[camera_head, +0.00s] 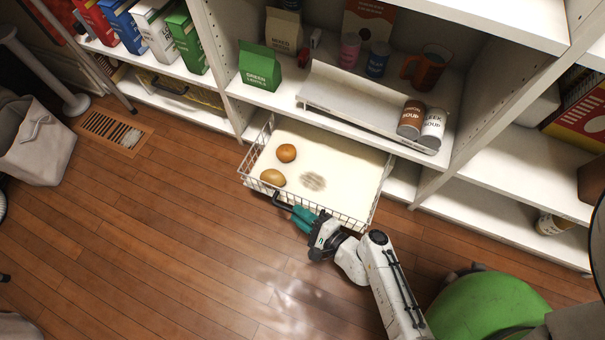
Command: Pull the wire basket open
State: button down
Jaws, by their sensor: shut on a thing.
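The wire basket (350,222) is pulled out from under the lower shelf of the white shelving unit, well over the wooden floor. My gripper (296,213), with teal fingers, is at the front of the basket and shut on the handle. The fingertips cover part of the handle. The basket's back end is hidden under the shelf.
The shelf above holds a green carton (260,66), a white tray (345,97) and two soup cans (411,118). A green rounded object (487,306) stands at the lower right. A grey fabric bin (36,143) is at the left. The floor (160,220) left of the basket is clear.

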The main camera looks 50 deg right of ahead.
jog(key=c, duration=1.1)
grip_release()
jog(key=p+v, duration=0.2)
jog(key=v, duration=0.9)
jog(key=shift+w+p, duration=0.1)
jog(key=shift+p, duration=0.25)
jog(key=shift+a, duration=0.1)
